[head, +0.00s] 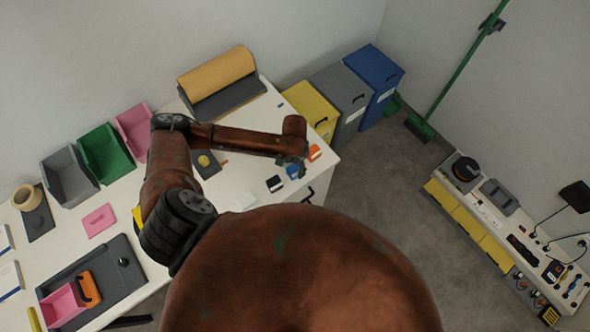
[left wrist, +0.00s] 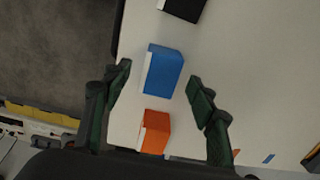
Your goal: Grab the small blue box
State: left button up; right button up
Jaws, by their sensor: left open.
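The small blue box (head: 292,171) lies on the white table near its right edge, partly hidden under my left gripper (head: 301,161) in the head view. In the left wrist view the blue box (left wrist: 163,70) shows a blue top and a white side. My left gripper (left wrist: 159,86) is open, with one dark green finger on each side of the blue box's near end. I see gaps between the fingers and the box, and nothing is held. My right gripper is not in view.
An orange box (left wrist: 155,132) and a black box (left wrist: 184,8) lie on either side of the blue one, close by. A yellow bin (head: 312,108) stands beyond the table's edge.

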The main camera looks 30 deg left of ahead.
pick_arm(q)
jog(key=shift+f, duration=1.15)
jog(key=shift+c, duration=0.7)
jog(key=c, duration=0.9)
jog(key=shift+r, duration=0.1)
jog(key=shift+c, duration=0.2)
